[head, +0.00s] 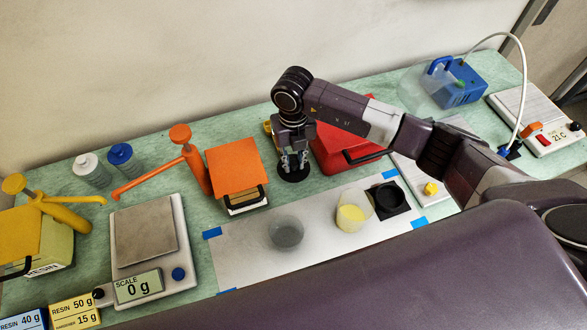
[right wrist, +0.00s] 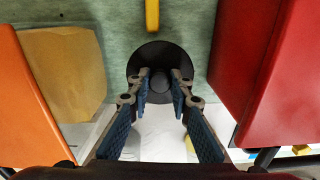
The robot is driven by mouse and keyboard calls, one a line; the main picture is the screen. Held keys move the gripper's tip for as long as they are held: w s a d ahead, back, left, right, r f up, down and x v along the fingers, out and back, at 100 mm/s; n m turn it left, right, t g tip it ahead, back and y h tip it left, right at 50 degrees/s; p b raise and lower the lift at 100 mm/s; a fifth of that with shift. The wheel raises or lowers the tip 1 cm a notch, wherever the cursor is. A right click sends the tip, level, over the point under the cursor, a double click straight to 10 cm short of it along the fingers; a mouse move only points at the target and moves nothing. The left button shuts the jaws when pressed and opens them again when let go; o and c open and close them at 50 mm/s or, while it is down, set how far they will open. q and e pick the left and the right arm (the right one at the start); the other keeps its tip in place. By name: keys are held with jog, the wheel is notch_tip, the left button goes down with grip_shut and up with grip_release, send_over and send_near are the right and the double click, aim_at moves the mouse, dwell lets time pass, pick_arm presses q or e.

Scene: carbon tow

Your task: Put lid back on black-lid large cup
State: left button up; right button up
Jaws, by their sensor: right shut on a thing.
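My right gripper (head: 293,162) points down between the orange-topped and red boxes. It is shut on the knob of a round black lid (head: 293,174). In the right wrist view, the fingers (right wrist: 160,92) close around the knob at the middle of the lid (right wrist: 160,54). I cannot tell whether the lid touches the bench. A clear cup with a grey look (head: 286,232) and a clear cup with yellow contents (head: 353,213) stand on the white sheet. I cannot tell which is the large cup. My left gripper is not in view.
The orange-topped box (head: 235,164) and red box (head: 345,146) flank the right gripper closely. A black square holder (head: 389,199) lies right of the yellow cup. A scale reading 0 g (head: 147,250) stands left. The white sheet (head: 245,262) has free room.

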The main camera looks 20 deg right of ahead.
aim_at(293, 163)
pick_arm(q)
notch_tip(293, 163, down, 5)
jog(key=b, duration=0.4)
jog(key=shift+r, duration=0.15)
pick_arm(e)
notch_tip(293, 163, up, 16)
pick_arm(q)
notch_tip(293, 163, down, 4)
jog(key=b, duration=0.3)
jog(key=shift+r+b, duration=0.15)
jog(key=shift+b, duration=0.25)
pick_arm(e)
jog(key=s+d+f+m, duration=0.2)
jog(key=s+m, duration=0.4)
jog(key=m, duration=1.2)
jog(key=s+d+f+m, duration=0.1)
jog(key=s+m, duration=0.6)
jog(key=m, duration=1)
jog(key=shift+s+d+f+m, duration=0.25)
jog(key=shift+d+f+m, duration=0.1)
jog(key=shift+d+m, duration=0.1)
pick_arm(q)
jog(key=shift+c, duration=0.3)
